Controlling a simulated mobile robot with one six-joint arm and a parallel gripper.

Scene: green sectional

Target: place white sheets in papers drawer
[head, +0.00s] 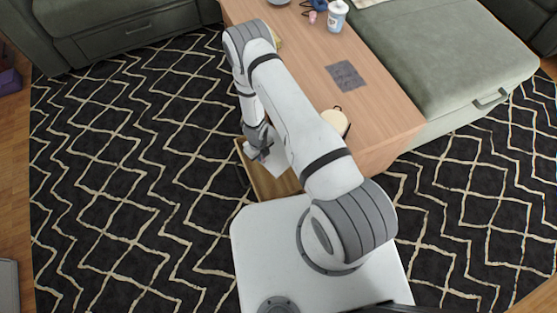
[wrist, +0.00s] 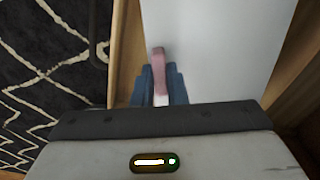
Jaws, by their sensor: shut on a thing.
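The white sheets (head: 280,173) hang from my gripper (head: 262,150) at the open papers drawer (head: 259,184). In the wrist view the white sheets (wrist: 225,45) fill the upper right, beyond the blue fingers of my gripper (wrist: 158,88). The gripper is shut on them. A pink strip shows between the fingers; I cannot tell what it is. The drawer's wooden side (wrist: 127,45) shows left of the sheets in the wrist view. The sheets are over or partly within the drawer; their lower edge and the drawer's far end are hidden.
The drawer juts from the wooden table (head: 300,60). On the table are a grey mat (head: 345,74), a white cup (head: 337,16) and a round cream object (head: 336,120). A green sofa section (head: 440,50) stands at right. The patterned rug (head: 120,180) at left is clear.

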